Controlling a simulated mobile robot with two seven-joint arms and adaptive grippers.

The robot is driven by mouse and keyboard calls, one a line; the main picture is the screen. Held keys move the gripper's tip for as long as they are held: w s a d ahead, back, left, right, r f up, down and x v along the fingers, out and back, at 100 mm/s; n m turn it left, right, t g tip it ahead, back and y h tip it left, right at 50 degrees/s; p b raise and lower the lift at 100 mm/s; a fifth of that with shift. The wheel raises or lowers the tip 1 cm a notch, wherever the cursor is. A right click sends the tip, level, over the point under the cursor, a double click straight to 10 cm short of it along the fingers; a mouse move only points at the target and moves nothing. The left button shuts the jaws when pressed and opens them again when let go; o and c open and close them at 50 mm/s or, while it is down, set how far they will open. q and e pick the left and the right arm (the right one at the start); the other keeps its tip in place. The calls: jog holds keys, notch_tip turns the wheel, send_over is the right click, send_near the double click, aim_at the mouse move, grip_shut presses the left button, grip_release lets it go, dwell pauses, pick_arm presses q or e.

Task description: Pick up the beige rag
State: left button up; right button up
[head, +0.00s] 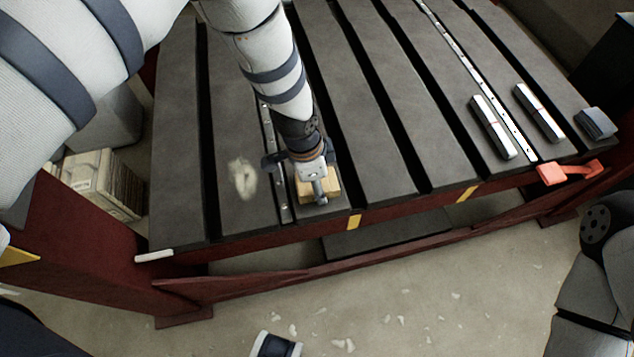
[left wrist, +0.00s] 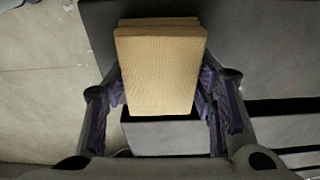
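The beige rag (head: 333,186) is a small, folded, block-like bundle at the front edge of the slatted table, partly hidden under my left gripper. In the left wrist view the rag (left wrist: 160,65) fills the space between the two fingers, its layered far edge at the top. My left gripper (head: 318,190) points down over the rag. Its fingers (left wrist: 163,90) stand wide apart, one close along each side of the rag; whether they press on it is unclear. My right gripper is not visible; only part of my right arm shows at the right edge.
The dark slatted table (head: 360,120) has deep grooves and a red frame. Grey bars (head: 492,127) and (head: 538,112) and a grey block (head: 596,123) lie at its right. An orange clamp (head: 568,172) sits on the front edge. A pale patch (head: 242,178) marks a left slat.

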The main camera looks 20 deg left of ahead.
pick_arm(q)
jog(key=shift+s+d+f, duration=0.1)
jog(key=shift+s, duration=0.15)
notch_tip(320, 180, up, 19)
jog(key=p, duration=0.3)
jog(key=shift+f+p, duration=0.2)
jog(key=shift+p, duration=0.15)
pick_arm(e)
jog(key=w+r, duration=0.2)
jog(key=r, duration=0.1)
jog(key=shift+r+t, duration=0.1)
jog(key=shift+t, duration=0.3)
pick_arm(q)
jog(key=shift+w, duration=0.1)
